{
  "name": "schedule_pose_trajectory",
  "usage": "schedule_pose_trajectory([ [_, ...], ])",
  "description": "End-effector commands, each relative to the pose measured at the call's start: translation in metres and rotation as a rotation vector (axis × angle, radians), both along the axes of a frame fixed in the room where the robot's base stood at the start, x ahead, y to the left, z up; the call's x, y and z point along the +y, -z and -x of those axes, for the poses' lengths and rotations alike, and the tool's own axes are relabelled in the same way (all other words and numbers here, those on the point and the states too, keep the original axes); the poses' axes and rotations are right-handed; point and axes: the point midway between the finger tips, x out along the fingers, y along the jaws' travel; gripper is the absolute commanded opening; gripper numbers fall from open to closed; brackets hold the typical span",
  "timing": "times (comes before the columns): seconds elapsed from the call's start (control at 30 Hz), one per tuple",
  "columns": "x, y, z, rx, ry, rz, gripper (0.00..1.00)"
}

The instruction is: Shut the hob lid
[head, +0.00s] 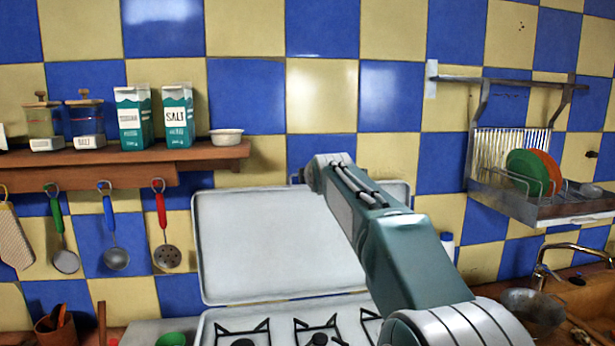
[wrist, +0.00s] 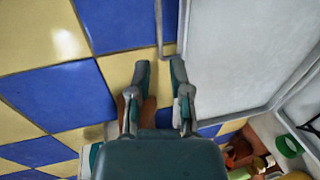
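The hob lid (head: 270,245) is a pale grey-white panel standing raised and nearly upright against the tiled wall, behind the hob (head: 290,325). My arm crosses in front of its right part and hides some of it. My gripper is mostly hidden behind the arm in the head view. In the wrist view my gripper (wrist: 162,72) has its two fingers apart, with a gap between them. The lid (wrist: 235,55) fills the upper right there, its edge close beside the right finger. A thin grey bar (wrist: 159,25) shows just beyond the gap; contact cannot be told.
A wooden shelf (head: 120,157) with jars and salt boxes is at left, with utensils hanging below. A dish rack (head: 540,205) is on the right wall. A green bowl (head: 171,339) stands left of the hob. A tap (head: 570,255) is at far right.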

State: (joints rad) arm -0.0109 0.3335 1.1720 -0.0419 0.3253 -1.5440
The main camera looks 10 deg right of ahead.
Motion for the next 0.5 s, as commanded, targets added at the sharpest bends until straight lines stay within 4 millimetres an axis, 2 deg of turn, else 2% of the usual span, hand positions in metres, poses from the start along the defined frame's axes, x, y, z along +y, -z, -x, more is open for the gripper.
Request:
schedule_pose_trajectory([
  [0.1,0.0,0.007,-0.019,0.002,0.0,-0.001,0.25],
  [0.5,-0.001,0.02,-0.068,0.001,0.001,-0.002,0.25],
])
